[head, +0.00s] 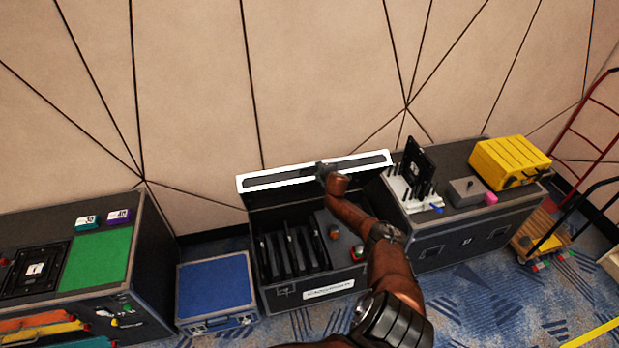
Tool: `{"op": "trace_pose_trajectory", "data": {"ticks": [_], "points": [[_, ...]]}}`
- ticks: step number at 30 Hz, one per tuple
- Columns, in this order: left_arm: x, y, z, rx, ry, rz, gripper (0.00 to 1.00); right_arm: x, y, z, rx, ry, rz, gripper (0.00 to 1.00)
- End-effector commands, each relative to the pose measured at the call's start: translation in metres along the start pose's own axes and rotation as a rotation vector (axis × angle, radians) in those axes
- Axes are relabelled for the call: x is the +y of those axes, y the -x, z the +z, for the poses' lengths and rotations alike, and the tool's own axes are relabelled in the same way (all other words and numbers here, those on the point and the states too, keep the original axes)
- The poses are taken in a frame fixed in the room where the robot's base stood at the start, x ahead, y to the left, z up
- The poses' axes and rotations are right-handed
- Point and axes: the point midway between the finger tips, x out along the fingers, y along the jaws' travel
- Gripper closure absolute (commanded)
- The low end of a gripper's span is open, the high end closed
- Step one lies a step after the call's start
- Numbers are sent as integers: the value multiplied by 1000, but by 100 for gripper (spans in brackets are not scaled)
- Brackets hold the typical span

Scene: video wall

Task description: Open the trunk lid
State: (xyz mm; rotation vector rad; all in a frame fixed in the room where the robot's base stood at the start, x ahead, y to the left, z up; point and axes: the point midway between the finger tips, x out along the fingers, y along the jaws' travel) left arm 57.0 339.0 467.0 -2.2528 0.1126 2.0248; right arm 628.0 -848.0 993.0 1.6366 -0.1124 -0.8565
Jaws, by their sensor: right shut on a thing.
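The black trunk (285,295) stands on the carpet against the wall, with a white label on its front. Its lid (270,179), with a white edge, is raised to a steep angle at the back, and the inside shows several dark upright panels and a few small items. My right gripper (323,172) is at the lid's white edge, near its middle, and is shut on it. My right arm reaches across the trunk's right part and hides some of the inside. My left gripper is not in view.
A blue-topped case (214,286) stands left of the trunk. A dark cabinet with a green mat (98,258) is further left. A black case (465,236) at right carries a yellow box (509,162) and a white rack (411,190). A red hand truck (590,135) stands far right.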

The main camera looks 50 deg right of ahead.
Motion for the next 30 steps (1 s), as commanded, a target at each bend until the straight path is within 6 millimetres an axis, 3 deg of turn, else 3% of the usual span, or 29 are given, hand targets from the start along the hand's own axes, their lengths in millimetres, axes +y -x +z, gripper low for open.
{"op": "trace_pose_trajectory", "data": {"ticks": [1, 6, 23, 24, 30], "points": [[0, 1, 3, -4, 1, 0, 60, 11, -2, 9, -12, 1, 5, 100], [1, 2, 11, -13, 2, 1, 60, 20, -8, 19, -19, -1, 3, 100], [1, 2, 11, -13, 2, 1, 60, 24, -12, 19, -18, -1, 1, 100], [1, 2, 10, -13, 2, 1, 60, 24, -12, 19, -18, -1, 1, 90], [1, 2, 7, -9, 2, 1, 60, 22, -12, 18, -16, -1, 0, 76]]}}
